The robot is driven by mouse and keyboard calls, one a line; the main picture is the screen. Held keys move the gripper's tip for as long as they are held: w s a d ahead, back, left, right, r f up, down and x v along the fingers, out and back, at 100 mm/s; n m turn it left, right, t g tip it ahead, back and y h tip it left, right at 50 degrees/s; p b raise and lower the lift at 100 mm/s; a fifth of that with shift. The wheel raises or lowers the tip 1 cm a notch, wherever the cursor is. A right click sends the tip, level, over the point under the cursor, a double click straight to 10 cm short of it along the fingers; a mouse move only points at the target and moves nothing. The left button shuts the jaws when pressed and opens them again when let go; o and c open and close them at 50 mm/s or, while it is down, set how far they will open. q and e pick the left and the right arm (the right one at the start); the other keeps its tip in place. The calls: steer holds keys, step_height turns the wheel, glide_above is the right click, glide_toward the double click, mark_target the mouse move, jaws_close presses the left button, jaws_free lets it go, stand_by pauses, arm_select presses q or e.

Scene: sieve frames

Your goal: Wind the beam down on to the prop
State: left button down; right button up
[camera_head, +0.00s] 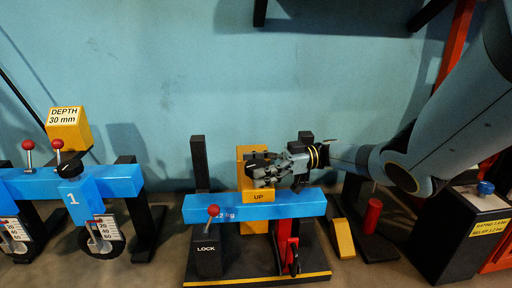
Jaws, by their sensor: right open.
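The blue beam (300,206) lies roughly level across the middle stand, between dark uprights. A red upright piece (284,240) with a dark lower part stands under and in front of the beam; I cannot tell whether it is the prop or a jack. A yellow column (244,155) rises behind the beam, with a yellow "UP" block (258,197) at the beam's top. My right gripper (258,171) is open, in front of the yellow column and just above the "UP" block. Contact cannot be told. My left gripper is out of view.
A dark "LOCK" box (207,258) with a red-knobbed lever (212,211) stands at the beam's left end. A yellow wedge (344,239) and red cylinder (373,216) stand right. A second blue beam (120,181) is left, below a yellow "DEPTH 30 mm" block (70,130).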

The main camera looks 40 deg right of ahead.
step_height(320, 180, up, 9)
steer(key=shift+a+f, duration=0.1)
steer(key=shift+f, duration=0.1)
stand_by(0.3)
